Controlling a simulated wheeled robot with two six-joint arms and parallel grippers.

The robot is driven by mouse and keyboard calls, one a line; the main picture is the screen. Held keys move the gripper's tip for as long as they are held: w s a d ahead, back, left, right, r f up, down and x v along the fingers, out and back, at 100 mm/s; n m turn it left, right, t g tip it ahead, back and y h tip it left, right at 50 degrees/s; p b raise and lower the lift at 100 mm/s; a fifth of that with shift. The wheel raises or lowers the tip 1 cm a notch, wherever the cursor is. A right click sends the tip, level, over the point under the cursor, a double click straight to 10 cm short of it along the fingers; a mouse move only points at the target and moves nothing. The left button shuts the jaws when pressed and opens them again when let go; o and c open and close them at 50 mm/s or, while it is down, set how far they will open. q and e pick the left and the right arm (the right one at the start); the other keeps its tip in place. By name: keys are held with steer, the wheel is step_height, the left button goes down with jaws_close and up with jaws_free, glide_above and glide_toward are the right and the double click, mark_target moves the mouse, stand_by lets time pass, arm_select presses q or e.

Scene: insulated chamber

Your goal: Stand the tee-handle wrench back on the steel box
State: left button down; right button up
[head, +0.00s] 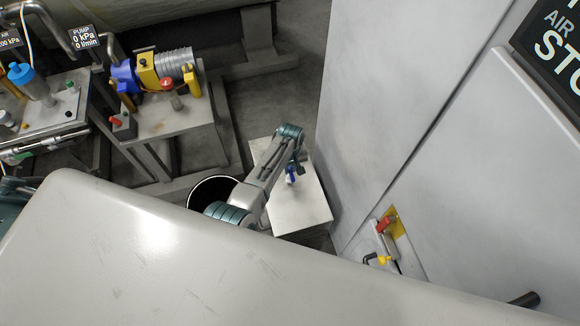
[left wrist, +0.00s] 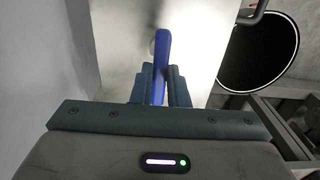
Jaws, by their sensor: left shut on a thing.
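The steel box (head: 312,208) is a pale, flat-topped box standing on the floor beside the large grey chamber wall. The blue tee-handle wrench (head: 290,175) shows small over the box top in the head view. In the left wrist view the wrench (left wrist: 162,45) runs up from between the fingers. My left gripper (head: 297,163) is shut on the wrench, over the box top; its fingers also show in the left wrist view (left wrist: 160,85). I cannot tell whether the wrench touches the box. The gripper hides part of it. My right gripper is in neither view.
A black round bin (head: 208,189) stands just left of the box. The chamber wall (head: 390,110) rises close on the right, with a red-and-yellow latch (head: 387,222). A pump stand (head: 165,118) is at upper left. A large pale surface (head: 200,260) fills the foreground.

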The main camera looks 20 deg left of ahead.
arm_select(q)
steer(key=shift+f, duration=0.3)
steer(key=shift+f+b, duration=0.25)
steer(key=shift+b, duration=0.1)
stand_by(0.3)
steer(key=c, duration=1.3)
jaws_free()
steer(key=shift+c, duration=0.2)
steer(key=shift+r, duration=3)
